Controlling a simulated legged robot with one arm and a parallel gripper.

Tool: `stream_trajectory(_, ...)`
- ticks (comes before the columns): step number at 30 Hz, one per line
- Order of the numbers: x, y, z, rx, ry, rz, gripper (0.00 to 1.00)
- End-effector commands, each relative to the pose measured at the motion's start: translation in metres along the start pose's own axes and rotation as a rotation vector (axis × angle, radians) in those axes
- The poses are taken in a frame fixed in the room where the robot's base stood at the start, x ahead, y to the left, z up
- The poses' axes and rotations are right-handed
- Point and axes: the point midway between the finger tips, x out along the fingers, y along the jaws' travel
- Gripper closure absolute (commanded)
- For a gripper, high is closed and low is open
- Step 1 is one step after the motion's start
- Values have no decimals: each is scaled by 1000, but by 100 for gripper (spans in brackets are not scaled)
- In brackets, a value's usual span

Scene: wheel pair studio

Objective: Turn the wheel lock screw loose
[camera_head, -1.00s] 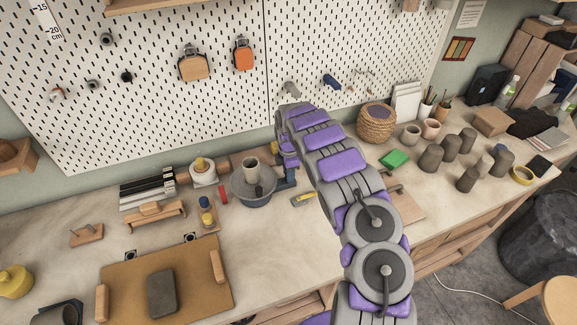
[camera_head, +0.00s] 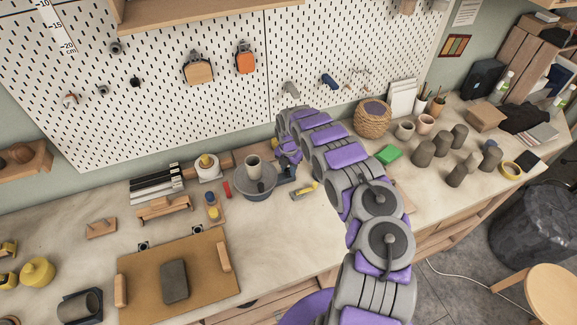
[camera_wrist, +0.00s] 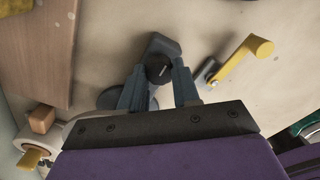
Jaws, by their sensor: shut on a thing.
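The lock screw shows in the wrist view as a round dark knob (camera_wrist: 158,68) with a pale line on its top. It sits on a blue-grey block (camera_wrist: 164,43). My gripper (camera_wrist: 160,80) has its two blue-grey fingers on either side of the knob and is shut on it. In the head view, a blue-grey wheel (camera_head: 255,190) with a grey cylinder (camera_head: 253,167) on it stands on the bench. My gripper (camera_head: 288,160) is at its right side, and my arm largely hides the fingertips and the screw there.
A yellow-handled crank (camera_wrist: 245,58) lies right of the knob in the wrist view. A green block (camera_head: 389,153) and several grey cups (camera_head: 424,153) stand at the right.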

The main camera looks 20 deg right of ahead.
Motion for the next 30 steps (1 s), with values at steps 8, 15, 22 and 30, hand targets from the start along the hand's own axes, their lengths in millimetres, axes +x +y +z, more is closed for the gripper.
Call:
stream_trajectory(8, -2, 2, 3, -27, -8, 7, 99)
stream_trajectory(15, -2, 2, 3, -27, -9, 7, 99)
stream_trajectory(22, -2, 1, 2, -26, -7, 5, 52)
stream_trajectory(30, -1, 0, 1, -25, -4, 3, 43)
